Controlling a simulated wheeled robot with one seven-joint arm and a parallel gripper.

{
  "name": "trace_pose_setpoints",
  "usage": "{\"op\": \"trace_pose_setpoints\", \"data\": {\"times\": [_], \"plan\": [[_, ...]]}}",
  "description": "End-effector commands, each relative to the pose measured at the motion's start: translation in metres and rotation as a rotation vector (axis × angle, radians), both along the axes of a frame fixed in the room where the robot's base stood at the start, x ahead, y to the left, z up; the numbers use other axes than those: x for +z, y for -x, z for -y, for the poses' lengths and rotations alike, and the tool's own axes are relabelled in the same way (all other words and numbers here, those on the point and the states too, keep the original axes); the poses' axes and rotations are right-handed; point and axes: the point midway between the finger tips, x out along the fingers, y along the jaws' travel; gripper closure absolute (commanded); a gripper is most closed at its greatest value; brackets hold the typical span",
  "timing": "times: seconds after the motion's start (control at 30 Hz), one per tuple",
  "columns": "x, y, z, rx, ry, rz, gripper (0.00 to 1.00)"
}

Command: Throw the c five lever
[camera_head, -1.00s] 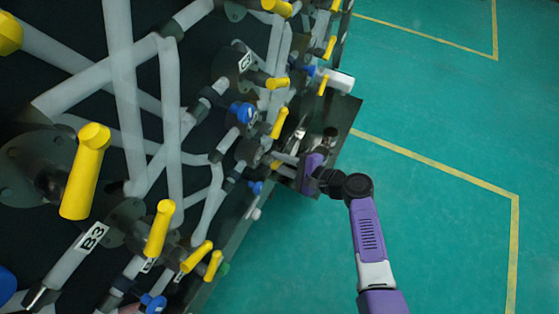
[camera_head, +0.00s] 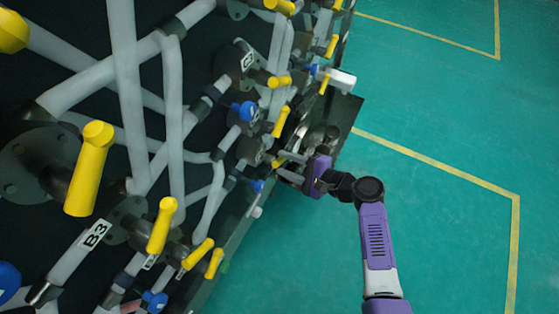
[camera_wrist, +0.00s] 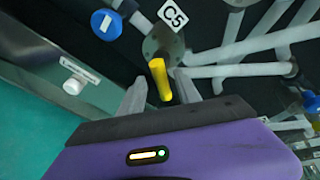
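The C5 lever is a yellow handle (camera_wrist: 160,80) on a grey round valve hub under the C5 label (camera_wrist: 173,16) in the wrist view. My gripper (camera_wrist: 160,92) is open, with one grey finger on each side of the handle and dark gaps visible between. I cannot tell whether either finger touches it. In the head view my gripper (camera_head: 285,170) is at the lower right edge of the panel, beside a small yellow handle end (camera_head: 279,162). The fingers are partly hidden there.
A blue knob (camera_wrist: 106,23) and a white knob (camera_wrist: 73,86) are left of the lever in the wrist view. Grey pipes (camera_wrist: 240,70) run to its right. Other yellow levers (camera_head: 160,225) crowd the panel in the head view. The green floor (camera_head: 440,130) to the right is clear.

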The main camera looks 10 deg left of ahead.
Motion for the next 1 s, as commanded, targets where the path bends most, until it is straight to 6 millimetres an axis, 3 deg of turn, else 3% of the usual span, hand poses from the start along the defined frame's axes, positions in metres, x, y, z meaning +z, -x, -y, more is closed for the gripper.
{"op": "trace_pose_setpoints", "data": {"times": [0.1, 0.33, 1.0], "plan": [[0.006, 0.009, 0.019, 0.0, 0.001, 0.001, 0.6], [0.014, 0.021, 0.04, 0.002, 0.001, -0.001, 0.6], [0.015, 0.022, 0.043, 0.005, 0.005, 0.005, 0.6]]}}
